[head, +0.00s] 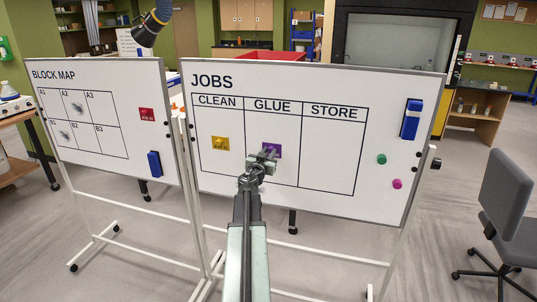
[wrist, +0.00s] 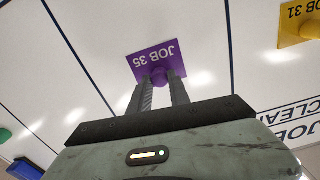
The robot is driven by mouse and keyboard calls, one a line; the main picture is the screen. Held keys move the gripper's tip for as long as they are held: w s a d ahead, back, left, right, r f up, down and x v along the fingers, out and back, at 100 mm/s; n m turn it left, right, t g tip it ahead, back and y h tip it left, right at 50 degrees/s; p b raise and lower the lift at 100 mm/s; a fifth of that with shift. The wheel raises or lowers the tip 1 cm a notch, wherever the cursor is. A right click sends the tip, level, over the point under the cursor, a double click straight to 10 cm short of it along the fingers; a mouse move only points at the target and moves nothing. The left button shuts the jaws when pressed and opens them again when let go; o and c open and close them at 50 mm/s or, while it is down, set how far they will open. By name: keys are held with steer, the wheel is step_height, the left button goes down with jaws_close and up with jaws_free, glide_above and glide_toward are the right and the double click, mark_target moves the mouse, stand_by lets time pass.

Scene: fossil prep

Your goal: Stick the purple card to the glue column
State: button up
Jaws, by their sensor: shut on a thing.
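The purple card (wrist: 148,60), marked JOB 35, has a round purple knob. My gripper (wrist: 160,82) is shut on that knob. In the head view the purple card (head: 277,150) shows behind my gripper (head: 262,157), in front of the upper part of the GLUE column (head: 274,182) on the JOBS board. In the wrist view the card lies between two column lines and looks slightly tilted. I cannot tell whether its back touches the board. My gripper hides part of the card in the head view.
A yellow card (head: 220,143) is on the CLEAN column. The STORE column (head: 328,155) is empty. The BLOCK MAP board (head: 100,170) stands at left, a grey chair (head: 505,195) at right.

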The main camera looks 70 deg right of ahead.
steer(key=o, duration=1)
steer(key=a, duration=0.7)
steer(key=shift+s, duration=0.25)
